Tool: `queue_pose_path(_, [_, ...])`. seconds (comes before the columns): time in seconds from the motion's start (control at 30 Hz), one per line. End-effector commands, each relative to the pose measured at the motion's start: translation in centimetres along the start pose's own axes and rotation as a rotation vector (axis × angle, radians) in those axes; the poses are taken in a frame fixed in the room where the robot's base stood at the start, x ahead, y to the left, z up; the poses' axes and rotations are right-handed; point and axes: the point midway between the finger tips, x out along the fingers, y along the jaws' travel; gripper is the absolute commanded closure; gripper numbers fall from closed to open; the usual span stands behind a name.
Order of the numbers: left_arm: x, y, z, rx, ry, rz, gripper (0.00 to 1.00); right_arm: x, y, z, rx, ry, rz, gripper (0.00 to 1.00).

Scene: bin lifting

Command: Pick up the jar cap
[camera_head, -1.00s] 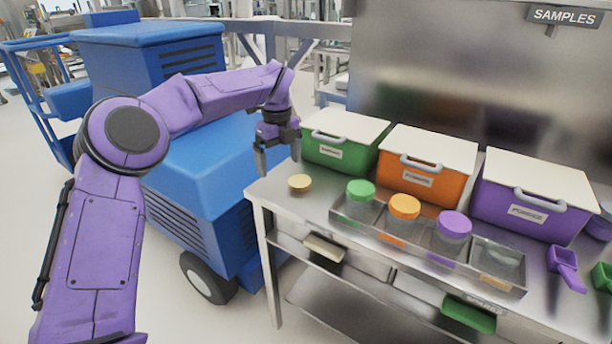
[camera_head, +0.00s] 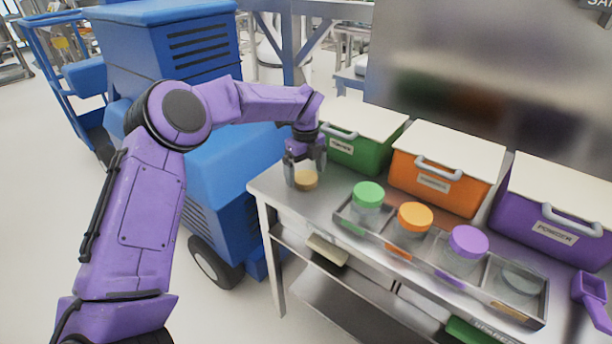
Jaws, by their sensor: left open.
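The jar cap (camera_head: 306,181) is a small round tan-gold disc lying at the left end of the steel table (camera_head: 300,202). My left gripper (camera_head: 306,176) points down over it, open, with one finger on each side of the cap. I cannot tell whether the fingers touch it. My right gripper is not in view.
A metal tray (camera_head: 344,212) holds jars with green (camera_head: 368,194), orange (camera_head: 415,215) and purple (camera_head: 469,240) lids. Behind stand green (camera_head: 357,152), orange (camera_head: 432,184) and purple (camera_head: 548,232) bins with white lids. A purple scoop (camera_head: 590,292) lies at the right.

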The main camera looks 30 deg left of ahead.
Motion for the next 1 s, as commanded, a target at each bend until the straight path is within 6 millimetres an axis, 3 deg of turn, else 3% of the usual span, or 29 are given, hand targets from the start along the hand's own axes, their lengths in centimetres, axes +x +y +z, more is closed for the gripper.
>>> queue_pose_path(0.1, [1.0, 0.0, -0.1, -0.001, 0.002, 0.0, 0.0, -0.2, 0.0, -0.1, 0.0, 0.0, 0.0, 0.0])
queue_pose_path(0.3, [1.1, 0.0, -0.1, 0.0, 0.001, -0.001, 0.03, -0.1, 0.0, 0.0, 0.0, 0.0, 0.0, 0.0])
queue_pose_path(0.47, [1.1, 0.0, -0.1, 0.001, 0.001, 0.0, 0.55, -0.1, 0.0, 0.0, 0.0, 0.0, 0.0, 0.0])
queue_pose_path(0.5, [1.1, -0.1, -0.1, 0.001, 0.001, -0.001, 0.58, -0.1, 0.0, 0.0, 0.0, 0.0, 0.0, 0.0])
queue_pose_path(0.83, [0.6, -0.1, -0.1, 0.001, 0.0, -0.002, 0.58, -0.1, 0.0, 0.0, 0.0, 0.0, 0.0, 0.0])
queue_pose_path(1.0, [-1.7, -0.2, 0.0, 0.0, -0.001, -0.005, 0.58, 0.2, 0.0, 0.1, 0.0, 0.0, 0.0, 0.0])
